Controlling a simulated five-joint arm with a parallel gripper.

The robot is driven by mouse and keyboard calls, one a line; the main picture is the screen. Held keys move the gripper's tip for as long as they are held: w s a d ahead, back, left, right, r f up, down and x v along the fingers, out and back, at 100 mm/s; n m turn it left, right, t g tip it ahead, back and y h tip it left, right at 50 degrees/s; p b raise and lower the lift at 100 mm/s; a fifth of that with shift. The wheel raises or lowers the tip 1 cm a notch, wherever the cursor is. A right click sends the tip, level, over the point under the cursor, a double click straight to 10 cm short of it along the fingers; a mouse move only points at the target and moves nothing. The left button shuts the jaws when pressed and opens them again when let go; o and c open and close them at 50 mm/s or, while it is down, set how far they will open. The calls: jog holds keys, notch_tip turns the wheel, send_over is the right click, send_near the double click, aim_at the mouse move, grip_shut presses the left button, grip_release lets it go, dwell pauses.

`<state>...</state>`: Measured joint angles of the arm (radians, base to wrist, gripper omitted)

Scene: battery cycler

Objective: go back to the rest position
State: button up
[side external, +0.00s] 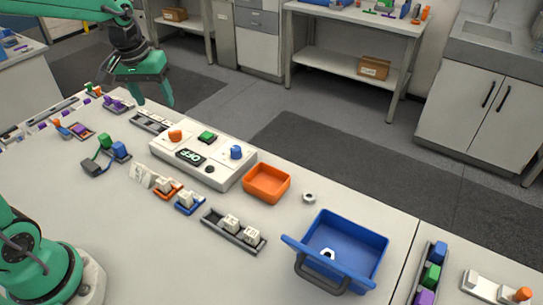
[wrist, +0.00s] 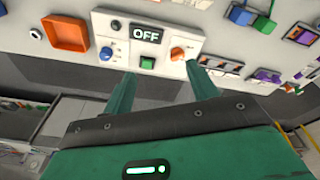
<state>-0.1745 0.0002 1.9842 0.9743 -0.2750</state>
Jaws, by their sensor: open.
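My gripper (side external: 154,98) is raised above the far left part of the table in the side view, pointing down. Its two green fingers are apart with nothing between them. In the wrist view my gripper (wrist: 160,82) also shows spread fingers with an empty gap. The white cycler box (side external: 214,172) lies to the right of and below my gripper in the side view. It carries an orange knob (side external: 175,136), a green button (side external: 207,137), a blue knob (side external: 236,152) and a display (side external: 190,157) that reads OFF (wrist: 146,33).
An orange tray (side external: 267,196) and a metal nut (side external: 309,197) sit beside the cycler. A blue bin (side external: 351,238) with a handle holds a small ring-like item. A dark rack (side external: 218,217) holds white blocks. Coloured parts line the left side. The front middle of the table is clear.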

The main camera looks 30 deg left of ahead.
jog(key=s+d+r+m+t, duration=0.1)
jog(key=s+d+m, duration=0.1)
jog(key=s, duration=0.6)
jog(key=s+d+r+m+t, duration=0.1)
jog(key=s+d+m+t, duration=0.1)
jog(key=s, duration=0.6)
jog(key=d+m, duration=0.1)
jog(key=d, duration=0.1)
jog(key=shift+d+r+t, duration=0.3)
jog(key=shift+d+r, duration=0.05)
